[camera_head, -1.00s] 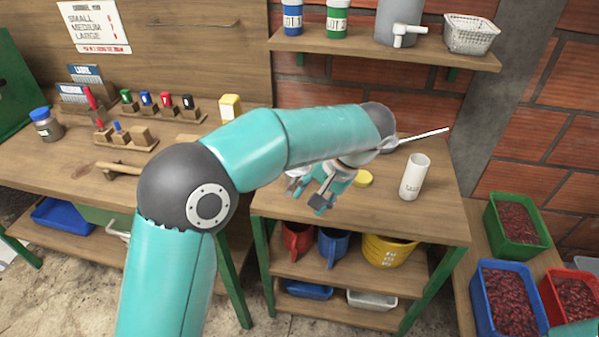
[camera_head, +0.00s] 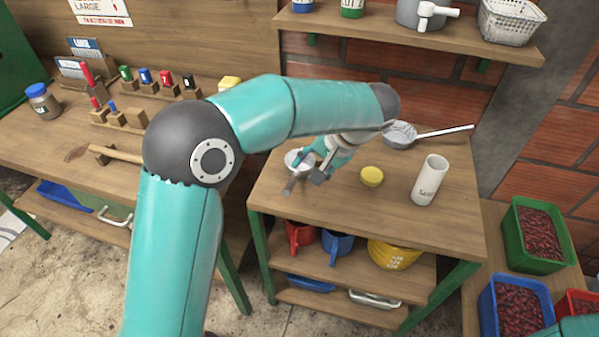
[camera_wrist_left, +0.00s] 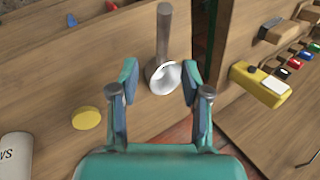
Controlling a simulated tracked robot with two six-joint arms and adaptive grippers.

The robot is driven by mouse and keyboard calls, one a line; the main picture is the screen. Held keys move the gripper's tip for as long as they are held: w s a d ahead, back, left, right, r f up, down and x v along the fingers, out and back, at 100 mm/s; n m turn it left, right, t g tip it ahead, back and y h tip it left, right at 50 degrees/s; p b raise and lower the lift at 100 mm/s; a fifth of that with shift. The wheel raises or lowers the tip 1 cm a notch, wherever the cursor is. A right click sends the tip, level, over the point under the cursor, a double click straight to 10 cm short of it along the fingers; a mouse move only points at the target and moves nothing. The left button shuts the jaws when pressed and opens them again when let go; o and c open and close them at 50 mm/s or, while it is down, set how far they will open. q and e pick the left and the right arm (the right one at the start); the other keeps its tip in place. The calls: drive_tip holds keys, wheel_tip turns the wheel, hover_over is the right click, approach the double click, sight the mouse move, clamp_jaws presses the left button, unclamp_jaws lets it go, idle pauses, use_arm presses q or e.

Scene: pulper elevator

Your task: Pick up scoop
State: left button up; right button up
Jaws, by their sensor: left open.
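The scoop (camera_head: 297,160) lies on the wooden work table, with a shiny round bowl and a grey-brown handle pointing to the table's front edge. In the left wrist view the scoop (camera_wrist_left: 163,77) shows between and beyond the fingertips, its handle pointing up in the picture. My left gripper (camera_head: 310,171) is open and empty, just right of the scoop and partly in front of it. In the wrist view the left gripper (camera_wrist_left: 160,76) has one finger on each side of the bowl; I cannot tell its height above the table. My right gripper is not in view.
On the same table are a yellow lid (camera_head: 372,176), a white cylinder (camera_head: 429,181) and a long-handled strainer (camera_head: 399,135). A yellow block-like object (camera_wrist_left: 259,84) stands on the left bench. Green and blue bins (camera_head: 537,236) of red cherries stand at right.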

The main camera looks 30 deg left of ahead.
sight(293, 183)
use_arm(q)
drive_tip(key=x, duration=0.4)
drive_tip(key=shift+s, duration=0.15)
drive_tip(key=shift+s+p+x, duration=0.15)
drive_tip(key=shift+p+x, duration=0.05)
drive_tip(key=shift+x, duration=1.1)
drive_tip(key=shift+s+p+x, duration=0.15)
drive_tip(key=shift+s+x, duration=0.05)
drive_tip(key=shift+x, duration=1.1)
drive_tip(key=shift+a, duration=0.1)
clamp_jaws()
drive_tip(key=shift+r, duration=0.1)
